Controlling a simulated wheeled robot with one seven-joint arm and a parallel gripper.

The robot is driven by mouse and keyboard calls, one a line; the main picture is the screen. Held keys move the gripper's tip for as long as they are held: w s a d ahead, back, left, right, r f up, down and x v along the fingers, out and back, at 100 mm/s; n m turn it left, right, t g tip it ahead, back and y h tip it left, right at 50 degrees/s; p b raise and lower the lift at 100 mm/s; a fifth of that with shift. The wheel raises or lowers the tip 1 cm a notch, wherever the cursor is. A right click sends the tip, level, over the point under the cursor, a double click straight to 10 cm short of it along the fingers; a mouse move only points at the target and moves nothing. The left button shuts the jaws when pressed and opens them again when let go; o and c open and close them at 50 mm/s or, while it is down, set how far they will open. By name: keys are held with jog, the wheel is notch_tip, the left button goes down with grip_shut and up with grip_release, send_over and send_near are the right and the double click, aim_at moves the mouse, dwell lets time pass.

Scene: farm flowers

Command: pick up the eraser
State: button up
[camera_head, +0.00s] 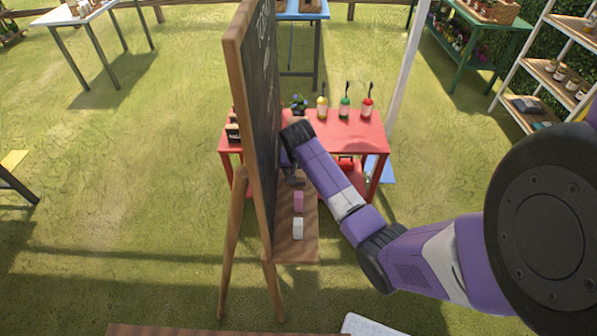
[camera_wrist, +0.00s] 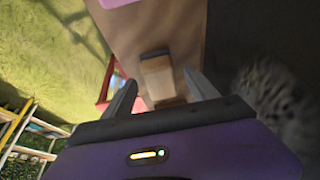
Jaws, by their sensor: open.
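The eraser (camera_wrist: 158,82) is a small block with a dark grey-brown part and a pale wooden part. It lies on the brown ledge (camera_wrist: 128,30) in the wrist view. My gripper (camera_wrist: 160,76) is open, with one finger on each side of the eraser and gaps showing between. In the head view my gripper (camera_head: 293,178) reaches down to the far end of the chalkboard's ledge (camera_head: 306,250). The eraser is not clearly visible there, near my gripper.
The chalkboard (camera_head: 262,110) rises directly left of my gripper. A pink block (camera_head: 298,201) and a white block (camera_head: 298,228) lie nearer on the ledge. A red table (camera_head: 350,133) with bottles stands behind. Grass is open at left.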

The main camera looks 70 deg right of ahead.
jog(key=shift+x, duration=0.9)
jog(key=shift+d, duration=0.1)
jog(key=shift+r, duration=0.1)
jog(key=c, duration=1.5)
jog(key=shift+o, duration=0.2)
jog(key=shift+r, duration=0.1)
jog(key=shift+s+d+r+b, duration=0.1)
jog(key=shift+r+b, duration=0.2)
jog(key=shift+b, duration=0.15)
notch_tip(320, 180, up, 6)
jog(key=shift+b, duration=0.45)
jog(key=s+d+b, duration=0.2)
jog(key=s+d, duration=0.1)
jog(key=s, duration=0.6)
jog(key=s+d+b, duration=0.2)
jog(key=s+d, duration=0.2)
jog(key=s, duration=0.5)
jog(key=shift+d, duration=0.2)
jog(key=shift+s+r, duration=0.1)
